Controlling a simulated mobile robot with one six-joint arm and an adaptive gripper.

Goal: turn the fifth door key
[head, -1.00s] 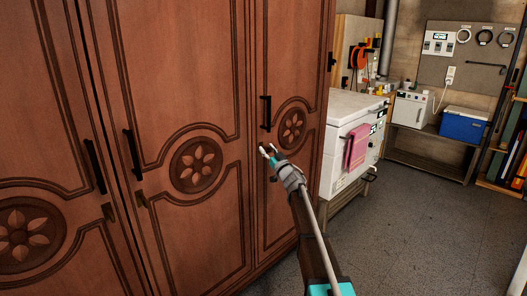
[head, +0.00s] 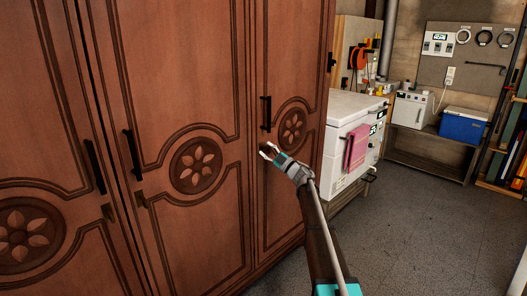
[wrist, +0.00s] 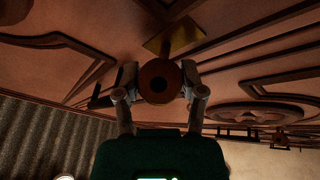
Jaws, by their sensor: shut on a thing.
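The key shows in the wrist view as a round brown head (wrist: 159,82) with a dark hole in its middle. A brass plate (wrist: 174,37) sits on the door just beyond it. My gripper (wrist: 159,86) is shut on the key head, one finger on each side. In the head view my gripper (head: 268,153) is at the right-hand wardrobe door (head: 290,75), below its black handle (head: 266,113).
Other wardrobe doors (head: 172,70) with black handles stand to the left, with brass plates (head: 140,198) below. A white chest (head: 350,115) with a pink towel (head: 356,147) stands to the right. The grey floor (head: 420,230) is clear on the right.

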